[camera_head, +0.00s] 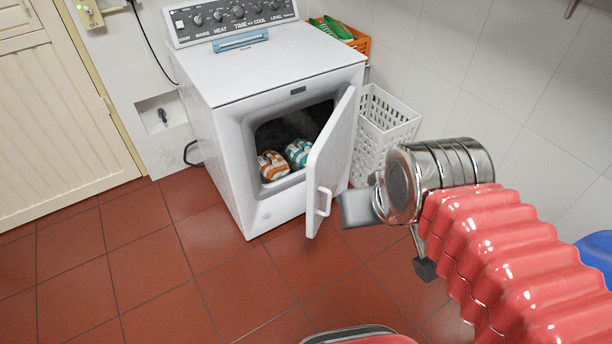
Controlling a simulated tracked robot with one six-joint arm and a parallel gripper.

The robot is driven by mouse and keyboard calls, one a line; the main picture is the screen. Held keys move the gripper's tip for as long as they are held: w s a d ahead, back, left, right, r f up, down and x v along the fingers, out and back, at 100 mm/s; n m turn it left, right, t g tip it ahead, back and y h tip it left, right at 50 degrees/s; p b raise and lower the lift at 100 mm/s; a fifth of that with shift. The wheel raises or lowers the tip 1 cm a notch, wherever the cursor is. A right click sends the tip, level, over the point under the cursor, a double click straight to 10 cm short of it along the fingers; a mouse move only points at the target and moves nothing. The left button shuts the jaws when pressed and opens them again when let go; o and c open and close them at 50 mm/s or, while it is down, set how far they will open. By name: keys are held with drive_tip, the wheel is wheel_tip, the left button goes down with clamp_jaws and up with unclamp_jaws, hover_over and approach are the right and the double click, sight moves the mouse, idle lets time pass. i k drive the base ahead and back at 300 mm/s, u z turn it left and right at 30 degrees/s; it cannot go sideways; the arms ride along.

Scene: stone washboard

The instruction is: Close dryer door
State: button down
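The white dryer (240,130) stands against the back wall. Its door (334,155) is swung wide open to the right and shows nearly edge-on, with a white handle (325,202) near its lower free edge. Inside the dark drum opening lie an orange-and-white bundle (272,166) and a teal-and-white bundle (298,153). My gripper (391,239) is to the right of the door, with its two grey fingers spread apart and nothing seen between them. One finger appears close to the door's handle side; whether it touches cannot be told.
A white perforated basket (388,122) stands on the floor right of the dryer, behind the open door. A blue round object (598,255) is at the right edge. Red tiled floor (150,260) is clear at front left.

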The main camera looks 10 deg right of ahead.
sight(326, 163)
drive_tip(key=u, duration=0.45)
drive_tip(key=i, duration=1)
drive_tip(key=u, duration=0.3)
